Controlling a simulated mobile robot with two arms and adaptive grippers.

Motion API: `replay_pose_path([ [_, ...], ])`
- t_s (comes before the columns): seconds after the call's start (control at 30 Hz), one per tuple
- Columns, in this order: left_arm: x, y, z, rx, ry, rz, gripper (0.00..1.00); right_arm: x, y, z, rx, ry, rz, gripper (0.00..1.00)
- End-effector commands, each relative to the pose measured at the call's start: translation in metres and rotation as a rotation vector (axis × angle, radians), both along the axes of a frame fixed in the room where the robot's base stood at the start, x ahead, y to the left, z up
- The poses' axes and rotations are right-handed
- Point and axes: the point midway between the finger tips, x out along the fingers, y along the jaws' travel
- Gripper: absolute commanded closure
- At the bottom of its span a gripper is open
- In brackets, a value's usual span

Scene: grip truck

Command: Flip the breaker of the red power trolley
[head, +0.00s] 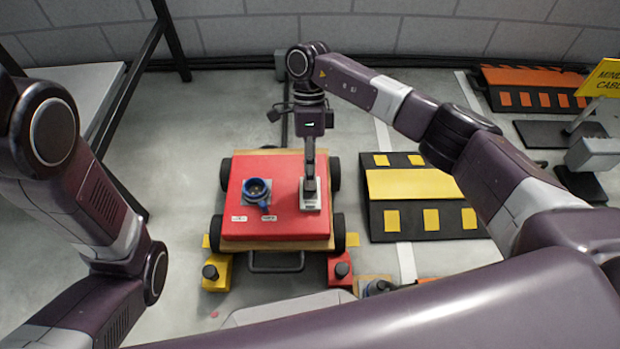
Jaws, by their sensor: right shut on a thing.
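The red power trolley (275,225) stands on the floor in the middle of the head view, with black wheels at its corners and a handle bar at its near side. A blue round socket (257,190) sits on a grey plate on its top, left of centre. My right gripper (310,200) points straight down onto the right part of the trolley top, at a small light grey plate (311,208). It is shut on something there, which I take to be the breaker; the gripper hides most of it. My left gripper is out of view; only my left arm shows.
A black and yellow cable ramp (417,219) lies right of the trolley. An orange and black ramp (530,78) and a yellow sign (605,78) are at the far right. Yellow (217,275) and red (341,270) blocks sit at the trolley's near corners. A table stands at the left.

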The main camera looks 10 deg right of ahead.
Motion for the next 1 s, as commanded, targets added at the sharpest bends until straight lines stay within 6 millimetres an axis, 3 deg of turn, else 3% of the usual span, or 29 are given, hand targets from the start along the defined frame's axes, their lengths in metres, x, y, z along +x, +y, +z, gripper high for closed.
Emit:
replay_pose_path([
  [0.5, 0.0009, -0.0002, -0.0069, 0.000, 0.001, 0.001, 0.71, 0.0019, -0.0016, -0.0019, 0.008, 0.046, -0.002, 1.00],
  [0.53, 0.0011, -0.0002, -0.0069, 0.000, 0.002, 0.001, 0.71, 0.0019, -0.0016, -0.0019, 0.008, 0.046, -0.002, 0.90],
  [0.67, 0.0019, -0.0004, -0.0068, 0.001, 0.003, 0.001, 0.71, 0.0020, -0.0014, -0.0016, 0.008, 0.045, -0.002, 0.75],
  [1.0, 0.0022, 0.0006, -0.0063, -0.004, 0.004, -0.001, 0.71, 0.0027, -0.0007, 0.0000, 0.010, 0.045, -0.002, 0.74],
])
